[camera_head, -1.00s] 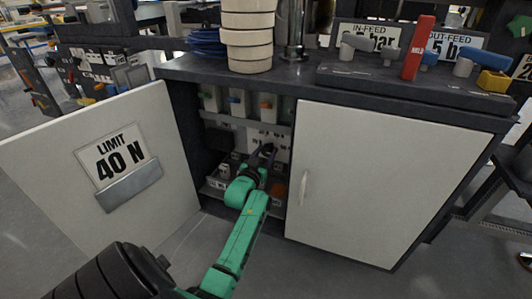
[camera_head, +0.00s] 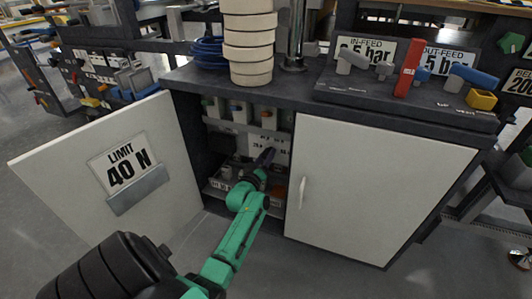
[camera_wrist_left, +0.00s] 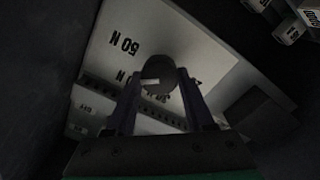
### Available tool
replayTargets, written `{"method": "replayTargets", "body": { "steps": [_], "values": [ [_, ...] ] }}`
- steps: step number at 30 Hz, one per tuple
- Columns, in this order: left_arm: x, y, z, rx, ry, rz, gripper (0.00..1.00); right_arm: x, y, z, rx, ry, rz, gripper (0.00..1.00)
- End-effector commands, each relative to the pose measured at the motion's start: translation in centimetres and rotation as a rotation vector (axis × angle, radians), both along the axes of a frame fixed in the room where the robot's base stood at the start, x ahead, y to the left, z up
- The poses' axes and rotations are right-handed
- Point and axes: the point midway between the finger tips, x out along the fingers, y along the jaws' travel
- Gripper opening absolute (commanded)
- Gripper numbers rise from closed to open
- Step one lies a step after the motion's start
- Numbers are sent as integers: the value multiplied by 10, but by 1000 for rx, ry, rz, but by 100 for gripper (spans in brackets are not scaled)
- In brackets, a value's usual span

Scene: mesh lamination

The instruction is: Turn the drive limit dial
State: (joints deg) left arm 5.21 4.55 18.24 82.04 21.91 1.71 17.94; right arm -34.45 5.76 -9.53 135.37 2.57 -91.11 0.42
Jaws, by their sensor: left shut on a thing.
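The drive limit dial (camera_wrist_left: 160,74) is a dark round knob with a pale mark, in front of a white panel (camera_wrist_left: 190,40) in the left wrist view. A "50 N" label reads upside down on the panel; other labels are partly covered. My left gripper (camera_wrist_left: 157,92) has its two fingers on either side of the dial and is shut on it. In the head view my left gripper (camera_head: 266,157) reaches into the open cabinet at the panel, and the dial is hidden there. The open left door (camera_head: 70,180) carries a card (camera_head: 125,163) reading "LIMIT 40 N". My right gripper is not seen.
The cabinet's right door (camera_head: 370,190) is closed, with a pale handle (camera_head: 302,192). Several small items stand on the shelf inside around my arm. On top are stacked cream rings (camera_head: 250,45), a blue coil (camera_head: 208,52) and valves with a red handle (camera_head: 408,68).

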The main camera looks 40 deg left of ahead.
Motion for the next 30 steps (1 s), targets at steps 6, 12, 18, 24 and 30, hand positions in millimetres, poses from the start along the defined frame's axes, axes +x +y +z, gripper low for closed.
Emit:
{"method": "replayTargets", "body": {
  "steps": [6,12,18,24,30],
  "values": [
    [-1,1,0,-170,-56,0,0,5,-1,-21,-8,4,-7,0],
    [-1,1,-2,-286,-96,0,0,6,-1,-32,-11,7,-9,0],
    [-1,1,-3,-354,-119,0,0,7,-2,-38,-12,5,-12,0],
    [-1,1,-3,-377,-127,0,0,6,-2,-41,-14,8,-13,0],
    [-1,1,-4,-379,-128,0,0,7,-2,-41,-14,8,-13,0]
  ]
}}
